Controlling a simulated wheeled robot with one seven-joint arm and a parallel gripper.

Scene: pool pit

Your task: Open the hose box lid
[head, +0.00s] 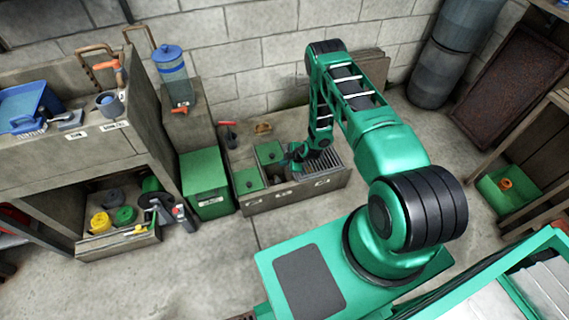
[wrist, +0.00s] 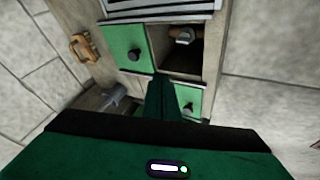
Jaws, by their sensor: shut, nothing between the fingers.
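A low wooden unit (head: 300,197) on the floor by the back wall has green lids with dark knobs. One lid (head: 270,152) is at its back and another lid (head: 247,180) at its front left; both look closed. They also show in the wrist view, the back lid (wrist: 128,47) whole and the front lid (wrist: 190,98) partly behind my gripper. An open compartment (wrist: 205,62) beside them holds a grey-ended fitting (wrist: 184,36). I cannot tell which part is the hose box. My gripper (wrist: 161,82) is shut and empty, over the unit near the lids.
A slatted grate (head: 322,165) covers the unit's right end. A green labelled box (head: 205,180) stands left of it, beside a shelf unit (head: 60,155) with tools. A wooden handle (wrist: 82,46) lies behind the lids. The floor in front is clear.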

